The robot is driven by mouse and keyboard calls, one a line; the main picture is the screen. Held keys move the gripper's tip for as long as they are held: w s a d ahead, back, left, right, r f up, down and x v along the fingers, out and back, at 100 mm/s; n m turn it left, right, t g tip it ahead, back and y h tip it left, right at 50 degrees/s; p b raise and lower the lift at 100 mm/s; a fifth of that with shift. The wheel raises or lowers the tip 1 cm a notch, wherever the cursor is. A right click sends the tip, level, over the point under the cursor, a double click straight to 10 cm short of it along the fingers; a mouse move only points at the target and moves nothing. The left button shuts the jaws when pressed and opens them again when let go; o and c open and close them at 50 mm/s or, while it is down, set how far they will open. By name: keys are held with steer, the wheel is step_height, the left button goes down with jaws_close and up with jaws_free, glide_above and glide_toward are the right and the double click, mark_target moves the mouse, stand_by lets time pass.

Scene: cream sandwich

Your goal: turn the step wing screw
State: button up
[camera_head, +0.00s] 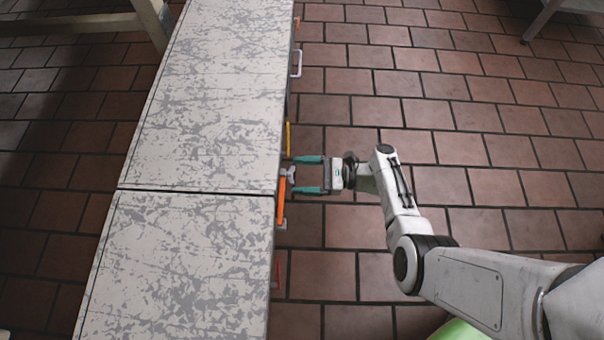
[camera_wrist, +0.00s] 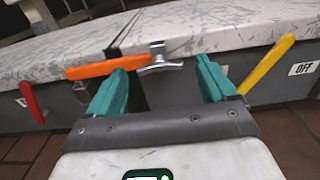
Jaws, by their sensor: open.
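The wing screw (camera_wrist: 159,59) is a small silver piece with a curved wing on the side of the speckled counter, beside the seam between its two sections. It also shows in the head view (camera_head: 286,173) at the counter's right edge. My gripper (camera_head: 295,174) is open, with teal fingers pointing at the counter.
An orange handle (camera_wrist: 90,69) lies just left of the screw. A yellow handle (camera_wrist: 266,66) is to the right, near an OFF label (camera_wrist: 304,68). A red handle (camera_wrist: 31,102) is at far left. The tiled floor (camera_head: 440,120) right of the counter (camera_head: 215,90) is mostly clear.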

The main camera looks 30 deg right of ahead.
steer(key=shift+w+a, duration=0.1)
steer(key=shift+a, duration=0.1)
steer(key=c, duration=1.1)
